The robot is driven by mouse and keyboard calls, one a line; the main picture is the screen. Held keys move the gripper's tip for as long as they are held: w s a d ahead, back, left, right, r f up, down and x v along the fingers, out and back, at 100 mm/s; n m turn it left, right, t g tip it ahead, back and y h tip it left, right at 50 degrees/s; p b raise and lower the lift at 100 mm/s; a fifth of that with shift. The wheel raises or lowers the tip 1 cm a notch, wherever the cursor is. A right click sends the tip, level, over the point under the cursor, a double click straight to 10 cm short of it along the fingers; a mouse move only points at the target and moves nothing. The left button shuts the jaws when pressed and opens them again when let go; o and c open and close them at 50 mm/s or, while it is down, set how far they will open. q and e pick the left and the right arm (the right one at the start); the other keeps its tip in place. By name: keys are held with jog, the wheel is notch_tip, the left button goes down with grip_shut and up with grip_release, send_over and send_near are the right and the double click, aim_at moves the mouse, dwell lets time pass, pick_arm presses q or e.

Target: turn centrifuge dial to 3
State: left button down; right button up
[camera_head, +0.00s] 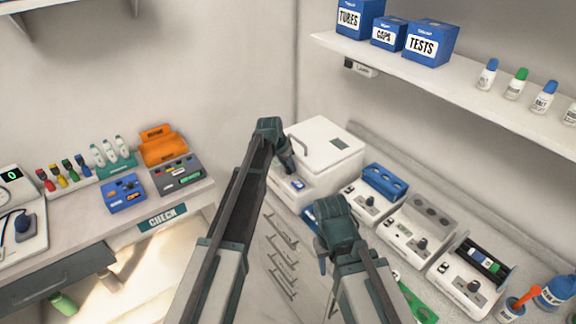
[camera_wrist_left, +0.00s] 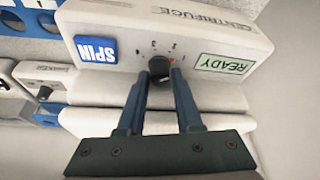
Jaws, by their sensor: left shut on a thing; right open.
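The centrifuge (camera_head: 322,143) is a white box at the back corner of the right counter. Its front panel (camera_wrist_left: 135,22) shows upside down in the left wrist view, with a blue SPIN button (camera_wrist_left: 96,50) and a green-framed READY label (camera_wrist_left: 222,63). Between these is a small dark dial (camera_wrist_left: 159,66) with small marks around it, too blurred to read surely. My right gripper (camera_head: 321,264) is open and empty, low over the counter's front edge.
Several white devices with knobs, one with a blue rack (camera_head: 384,180), stand in a row right of the centrifuge. A shelf (camera_head: 440,82) with blue boxes and bottles hangs above. A left desk (camera_head: 85,232) holds small racks, an orange holder (camera_head: 163,148) and a scale.

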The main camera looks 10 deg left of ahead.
pick_arm(q)
jog(key=c, duration=0.6)
grip_release()
jog(key=p+v, duration=1.2)
jog(key=v, duration=0.1)
jog(key=shift+s+a+r+p, duration=0.1)
jog(key=shift+s+r+p, duration=0.05)
jog(key=shift+r+p, duration=0.2)
